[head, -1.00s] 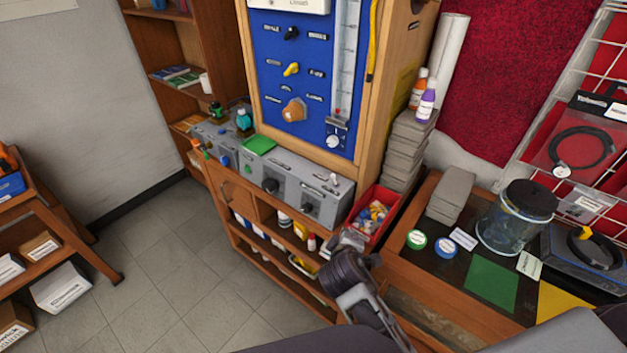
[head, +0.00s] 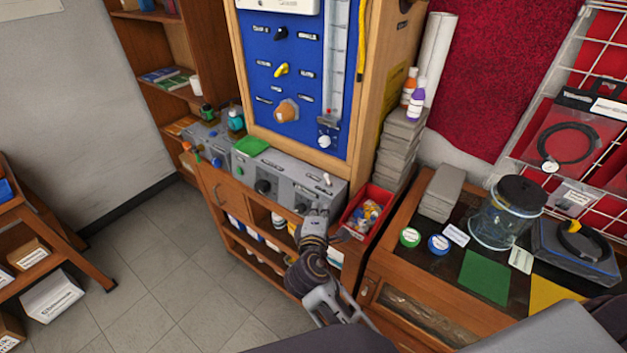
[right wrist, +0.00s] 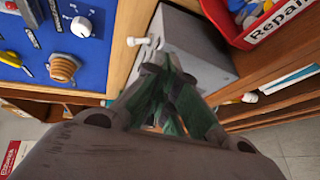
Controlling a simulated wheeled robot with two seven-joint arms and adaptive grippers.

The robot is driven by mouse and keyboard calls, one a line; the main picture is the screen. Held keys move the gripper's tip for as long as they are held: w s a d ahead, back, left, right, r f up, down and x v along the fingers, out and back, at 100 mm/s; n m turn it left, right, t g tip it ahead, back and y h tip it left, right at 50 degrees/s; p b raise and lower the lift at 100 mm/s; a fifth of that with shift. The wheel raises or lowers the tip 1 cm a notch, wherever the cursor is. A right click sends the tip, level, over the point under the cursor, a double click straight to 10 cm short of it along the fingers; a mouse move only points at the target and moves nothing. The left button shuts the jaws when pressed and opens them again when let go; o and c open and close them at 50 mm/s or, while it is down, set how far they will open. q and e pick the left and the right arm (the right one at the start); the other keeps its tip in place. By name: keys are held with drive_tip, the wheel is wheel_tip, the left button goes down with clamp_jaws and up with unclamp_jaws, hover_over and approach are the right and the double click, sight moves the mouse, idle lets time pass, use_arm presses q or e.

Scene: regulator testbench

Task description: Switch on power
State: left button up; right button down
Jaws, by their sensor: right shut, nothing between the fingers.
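The grey control box (head: 282,176) stands on the wooden cabinet below the blue panel, with black knobs on its front. A small white toggle (head: 327,179) sticks up at its right end. The toggle also shows in the right wrist view (right wrist: 138,42), just left of and beyond the fingertips. My right gripper (head: 316,214) is shut and empty, in front of the box's right end. In the right wrist view its fingertips (right wrist: 165,66) overlap the box in the picture; I cannot tell whether they touch it. My left gripper is not in view.
A red parts bin (head: 366,212) stands close to the right of the box. The blue panel (head: 299,75) with knobs rises behind it. Grey blocks (head: 398,150) are stacked behind the bin. The floor (head: 140,270) to the left is clear.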

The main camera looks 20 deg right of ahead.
sight(315, 186)
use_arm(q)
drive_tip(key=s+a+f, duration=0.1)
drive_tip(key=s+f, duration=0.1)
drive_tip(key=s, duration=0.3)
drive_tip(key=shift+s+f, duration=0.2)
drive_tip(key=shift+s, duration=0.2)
use_arm(e)
drive_tip(key=shift+w+a+r+n+t, duration=0.35)
drive_tip(key=shift+a+r+n+t, duration=0.15)
drive_tip(key=shift+a+r, duration=0.2)
drive_tip(key=shift+w+a+r+n+t, duration=0.3)
drive_tip(key=shift+a+r+n+t, duration=0.1)
drive_tip(key=shift+a+r+n, duration=0.25)
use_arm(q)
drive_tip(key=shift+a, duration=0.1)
use_arm(e)
drive_tip(key=shift+w, duration=0.1)
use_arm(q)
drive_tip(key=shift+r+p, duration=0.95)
use_arm(e)
drive_tip(key=shift+x, duration=4.95)
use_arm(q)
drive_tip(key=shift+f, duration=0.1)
use_arm(e)
drive_tip(key=shift+d, duration=0.1)
drive_tip(key=shift+m+b, duration=0.25)
drive_tip(key=shift+b, duration=0.1)
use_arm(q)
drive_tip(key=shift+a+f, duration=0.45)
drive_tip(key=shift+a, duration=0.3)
